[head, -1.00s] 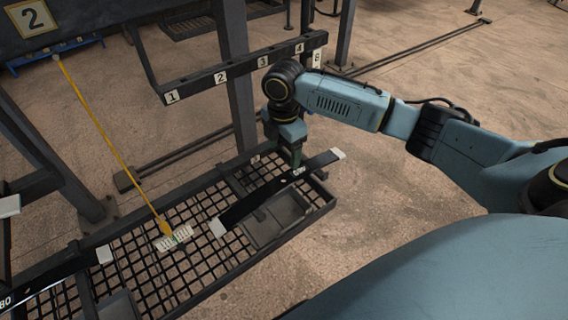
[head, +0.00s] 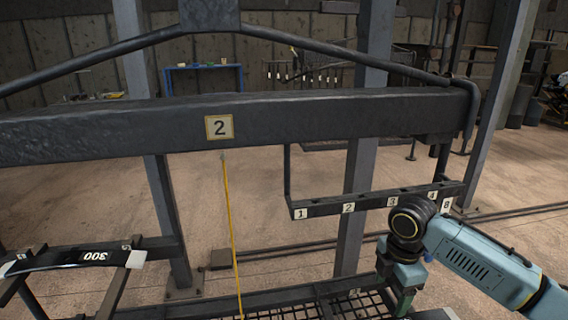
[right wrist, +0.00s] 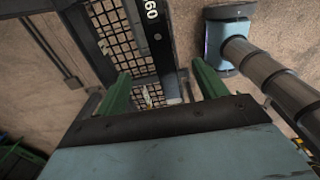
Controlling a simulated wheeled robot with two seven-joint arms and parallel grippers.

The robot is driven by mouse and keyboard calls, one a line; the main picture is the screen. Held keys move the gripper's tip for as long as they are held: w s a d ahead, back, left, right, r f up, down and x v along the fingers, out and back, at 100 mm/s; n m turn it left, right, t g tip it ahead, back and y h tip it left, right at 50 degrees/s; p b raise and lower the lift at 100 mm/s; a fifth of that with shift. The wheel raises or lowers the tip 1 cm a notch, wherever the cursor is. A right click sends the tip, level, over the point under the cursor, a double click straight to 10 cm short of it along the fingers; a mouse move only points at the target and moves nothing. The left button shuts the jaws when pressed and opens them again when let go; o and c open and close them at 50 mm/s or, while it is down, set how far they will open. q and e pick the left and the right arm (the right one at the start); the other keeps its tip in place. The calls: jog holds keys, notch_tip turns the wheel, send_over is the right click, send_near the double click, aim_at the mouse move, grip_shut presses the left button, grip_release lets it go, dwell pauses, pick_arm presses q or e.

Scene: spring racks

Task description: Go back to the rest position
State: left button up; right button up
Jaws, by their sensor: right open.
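My right gripper (head: 404,303) is at the bottom right in the head view, pointing down over the mesh tray, with its fingertips partly cut off. In the right wrist view the gripper (right wrist: 162,85) shows two green fingers wide apart with nothing held between them. A black spring bar with a white number ending in 60 (right wrist: 158,45) lies below and beyond the fingers, on the mesh tray (right wrist: 118,40). My left gripper is not in view.
A dark beam marked 2 (head: 310,118) spans the scene, with a yellow cord (head: 231,230) hanging from it. A numbered rack (head: 330,207) stands just behind my right arm. A black spring marked 300 (head: 70,258) lies on supports at left.

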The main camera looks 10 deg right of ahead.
jog(key=s+a+f+m+t+y, duration=0.2)
jog(key=s+a+f+m, duration=0.4)
jog(key=s+a+f, duration=0.5)
jog(key=s+d+r+m+t+h, duration=0.1)
jog(key=s+d+m, duration=0.1)
jog(key=s+m, duration=0.45)
jog(key=s+d+m+h, duration=0.1)
jog(key=s+d+m, duration=0.2)
jog(key=s+m, duration=0.35)
jog(key=s+f+n+g+b, duration=0.1)
jog(key=s+f+b, duration=0.15)
jog(key=f, duration=1.25)
jog(key=s+f+n+b, duration=0.1)
jog(key=f+b, duration=0.2)
jog(key=f, duration=1.2)
jog(key=s+d+f+b, duration=0.1)
jog(key=s+f+b, duration=0.1)
jog(key=s+f, duration=0.6)
jog(key=s+d+f+g+b, duration=0.1)
jog(key=s+f+b, duration=0.2)
jog(key=s+f, duration=0.5)
notch_tip(320, 180, down, 3)
jog(key=shift+s+d+f+n, duration=0.2)
jog(key=shift+d+n, duration=0.05)
jog(key=shift+n, duration=0.05)
